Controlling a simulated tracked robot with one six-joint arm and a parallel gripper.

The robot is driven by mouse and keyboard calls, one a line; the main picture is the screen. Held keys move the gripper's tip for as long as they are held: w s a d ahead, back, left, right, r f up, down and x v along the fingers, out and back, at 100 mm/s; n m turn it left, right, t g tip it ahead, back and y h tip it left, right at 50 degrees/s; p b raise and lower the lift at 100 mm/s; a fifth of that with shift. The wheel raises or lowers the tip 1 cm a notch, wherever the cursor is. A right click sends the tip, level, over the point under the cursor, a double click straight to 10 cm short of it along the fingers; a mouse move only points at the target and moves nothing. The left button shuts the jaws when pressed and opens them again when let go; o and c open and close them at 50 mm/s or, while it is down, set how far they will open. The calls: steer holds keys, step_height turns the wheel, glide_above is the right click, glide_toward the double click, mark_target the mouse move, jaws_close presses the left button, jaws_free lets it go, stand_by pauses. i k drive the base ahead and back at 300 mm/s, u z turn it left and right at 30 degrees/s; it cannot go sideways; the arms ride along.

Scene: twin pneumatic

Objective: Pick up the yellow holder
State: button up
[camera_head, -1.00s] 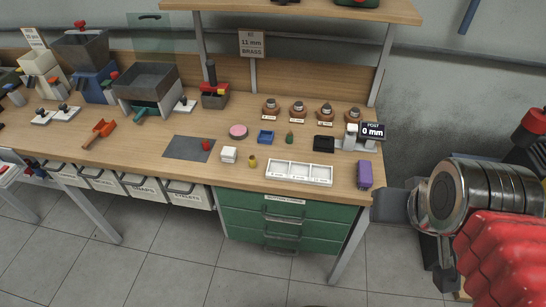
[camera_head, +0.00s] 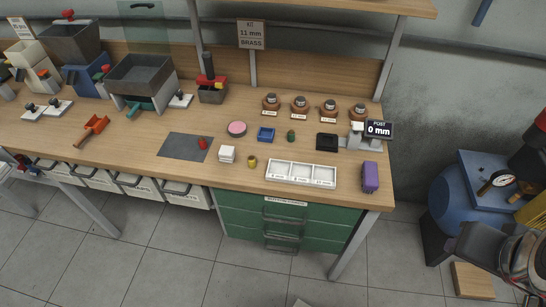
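A small yellow holder (camera_head: 252,162) stands upright on the wooden workbench (camera_head: 330,193) near its front edge. It is between a white block (camera_head: 227,154) on its left and a white tray with compartments (camera_head: 301,173) on its right. Nothing touches it. Part of my arm shows at the lower right edge, away from the bench. My gripper's fingers are not in the picture.
A purple block (camera_head: 370,177) stands at the bench's right front corner. A blue dish (camera_head: 266,135), a pink disc (camera_head: 237,129), a green piece (camera_head: 291,136) and a black pad (camera_head: 327,142) lie behind the holder. A blue tank (camera_head: 453,205) stands on the floor at right.

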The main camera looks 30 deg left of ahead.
mark_target(251, 159)
steer(key=z, duration=0.35)
steer(key=k, duration=1)
steer(key=u, duration=2.2)
steer(key=i, duration=0.7)
